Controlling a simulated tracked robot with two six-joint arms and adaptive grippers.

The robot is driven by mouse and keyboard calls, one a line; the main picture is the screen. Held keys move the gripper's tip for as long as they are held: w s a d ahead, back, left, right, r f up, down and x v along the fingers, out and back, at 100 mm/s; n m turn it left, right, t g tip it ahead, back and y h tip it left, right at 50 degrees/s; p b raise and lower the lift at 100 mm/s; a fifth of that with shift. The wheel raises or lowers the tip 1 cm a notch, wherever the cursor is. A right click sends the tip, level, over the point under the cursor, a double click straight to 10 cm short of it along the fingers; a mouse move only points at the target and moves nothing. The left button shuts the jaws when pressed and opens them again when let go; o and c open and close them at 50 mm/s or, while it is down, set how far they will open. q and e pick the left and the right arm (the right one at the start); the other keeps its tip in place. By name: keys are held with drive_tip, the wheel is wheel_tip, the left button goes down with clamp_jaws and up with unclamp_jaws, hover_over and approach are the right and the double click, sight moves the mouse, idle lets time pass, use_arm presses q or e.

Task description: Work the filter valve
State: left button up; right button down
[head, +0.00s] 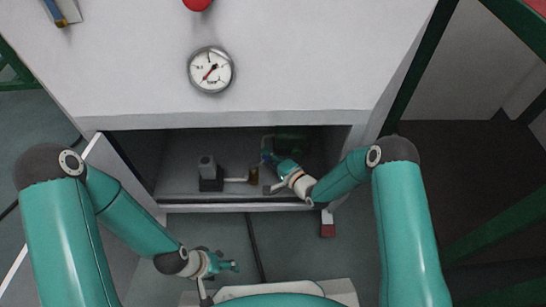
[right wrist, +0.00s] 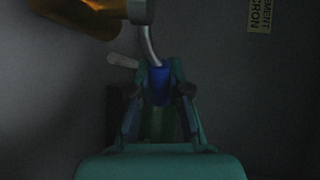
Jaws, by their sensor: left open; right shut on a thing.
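The filter valve shows in the right wrist view as a blue handle (right wrist: 157,84) on a curved grey metal stem (right wrist: 151,45), below an amber and metal fitting (right wrist: 85,15). My right gripper (right wrist: 157,88) is shut on the blue handle, with a finger on each side of it. In the head view my right gripper (head: 270,160) reaches into the open compartment, and the handle is hard to make out there. My left gripper (head: 230,266) is open and empty, low in front of the cabinet and outside the compartment.
The compartment (head: 180,165) is open below a white panel with a pressure gauge (head: 210,70) and a red button (head: 197,4). An opened door (head: 108,165) hangs at the left.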

drive_tip(key=shift+a+f, duration=0.1)
drive_tip(key=shift+f, duration=0.1)
drive_tip(key=c, duration=1.2)
unclamp_jaws()
drive_tip(key=shift+o, duration=0.5)
drive_tip(key=shift+r, duration=0.1)
drive_tip(key=v, duration=1.2)
